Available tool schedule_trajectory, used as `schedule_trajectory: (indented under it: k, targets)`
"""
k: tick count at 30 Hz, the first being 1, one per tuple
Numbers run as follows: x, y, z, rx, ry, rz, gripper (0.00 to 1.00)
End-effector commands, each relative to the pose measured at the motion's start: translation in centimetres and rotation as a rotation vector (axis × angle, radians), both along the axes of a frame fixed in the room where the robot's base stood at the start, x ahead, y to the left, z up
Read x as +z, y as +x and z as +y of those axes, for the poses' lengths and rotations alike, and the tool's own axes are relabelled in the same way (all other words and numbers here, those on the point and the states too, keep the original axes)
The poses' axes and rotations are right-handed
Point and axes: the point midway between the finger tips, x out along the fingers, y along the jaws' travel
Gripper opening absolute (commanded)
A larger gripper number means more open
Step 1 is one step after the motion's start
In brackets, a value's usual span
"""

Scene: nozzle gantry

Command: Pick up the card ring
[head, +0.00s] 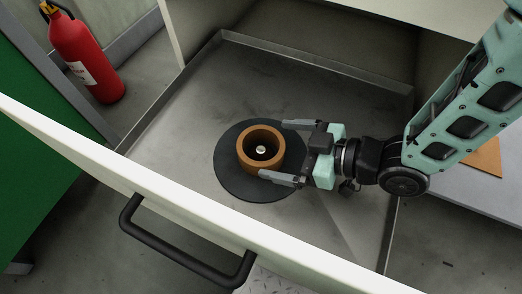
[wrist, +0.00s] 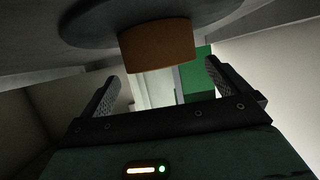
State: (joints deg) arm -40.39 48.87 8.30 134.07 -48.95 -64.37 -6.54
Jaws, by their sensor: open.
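The card ring (head: 246,158), a short brown-orange cylinder, stands on a round dark disc (head: 229,184) in a grey metal tray. A pale round peg top (head: 261,150) shows inside the ring's hollow. My gripper (head: 291,152) is open, to the right of the ring, with its two fingers pointing left toward it. The fingertips are at about the ring's right edge, one on the far side and one on the near side. In the wrist view, the ring (wrist: 157,48) shows ahead, between and beyond the open fingers (wrist: 162,85). Nothing is held.
The tray (head: 180,118) has low raised walls. A white front panel with a black handle (head: 181,243) runs along the near side. A red fire extinguisher (head: 85,50) stands at the upper left. An orange-tan sheet (head: 484,157) lies at the right. Tray floor around the disc is clear.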

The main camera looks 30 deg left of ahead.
Motion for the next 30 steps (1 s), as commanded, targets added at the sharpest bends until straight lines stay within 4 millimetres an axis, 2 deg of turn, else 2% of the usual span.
schedule_trajectory:
  k: [12, 20, 21, 24, 30]
  targets:
    - [-1.8, -0.7, 4.6, 0.001, 0.001, -0.002, 1.00]
    - [-1.7, -0.7, 5.0, -0.001, 0.000, 0.000, 1.00]
    - [-1.7, -0.7, 4.9, -0.001, 0.000, 0.000, 0.97]
    - [-1.7, -0.7, 4.9, -0.001, 0.000, 0.000, 0.69]
    - [-1.6, -0.7, 4.9, -0.001, 0.000, 0.000, 0.68]
